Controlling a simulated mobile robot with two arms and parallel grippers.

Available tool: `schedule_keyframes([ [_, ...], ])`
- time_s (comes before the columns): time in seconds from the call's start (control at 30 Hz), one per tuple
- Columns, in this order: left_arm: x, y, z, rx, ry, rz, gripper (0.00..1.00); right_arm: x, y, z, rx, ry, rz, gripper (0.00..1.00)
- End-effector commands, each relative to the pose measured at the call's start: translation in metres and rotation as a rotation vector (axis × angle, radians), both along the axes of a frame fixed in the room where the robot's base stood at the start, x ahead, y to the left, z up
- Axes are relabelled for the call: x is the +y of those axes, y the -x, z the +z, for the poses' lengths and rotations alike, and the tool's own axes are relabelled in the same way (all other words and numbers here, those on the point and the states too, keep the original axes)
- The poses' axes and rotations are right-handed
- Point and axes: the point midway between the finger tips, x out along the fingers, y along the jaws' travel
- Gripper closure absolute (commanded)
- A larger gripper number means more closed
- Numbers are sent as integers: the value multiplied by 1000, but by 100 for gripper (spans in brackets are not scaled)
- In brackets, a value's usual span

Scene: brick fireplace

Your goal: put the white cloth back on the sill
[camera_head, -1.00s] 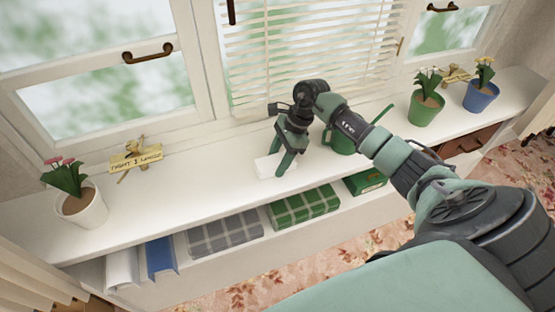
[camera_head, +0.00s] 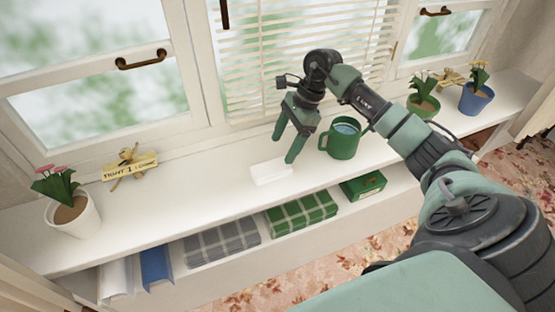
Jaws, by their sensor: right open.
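The white cloth (camera_head: 270,173) is a small folded white block. It lies on the white sill (camera_head: 190,192), close to the front edge and left of the green mug. My right gripper (camera_head: 283,148) is open, its green fingers pointing down, just above and behind the right end of the cloth. The fingers look empty, and the cloth is not between them. I cannot tell the exact gap from gripper to cloth. My left gripper is not in view.
A green mug (camera_head: 343,141) with bluish contents stands right of the gripper. Potted flowers (camera_head: 72,207) and a wooden sign (camera_head: 130,167) stand left; green (camera_head: 423,102) and blue (camera_head: 476,96) pots stand right. Folded plaid cloths (camera_head: 222,243) and books lie on the shelf below.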

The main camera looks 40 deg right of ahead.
Motion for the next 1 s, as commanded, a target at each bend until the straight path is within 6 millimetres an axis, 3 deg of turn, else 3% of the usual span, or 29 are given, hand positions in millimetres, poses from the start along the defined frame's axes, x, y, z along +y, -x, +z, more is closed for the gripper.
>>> schedule_keyframes([
  [0.1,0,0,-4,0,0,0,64,-8,1,17,-3,2,0,28],
  [0.3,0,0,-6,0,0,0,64,-12,3,31,-1,0,1,28],
  [0.83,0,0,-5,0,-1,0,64,-12,3,31,1,0,0,28],
  [0.93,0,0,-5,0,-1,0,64,-5,1,30,-8,-22,0,28],
  [1.0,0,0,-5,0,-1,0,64,14,-3,26,-33,-74,-7,28],
])
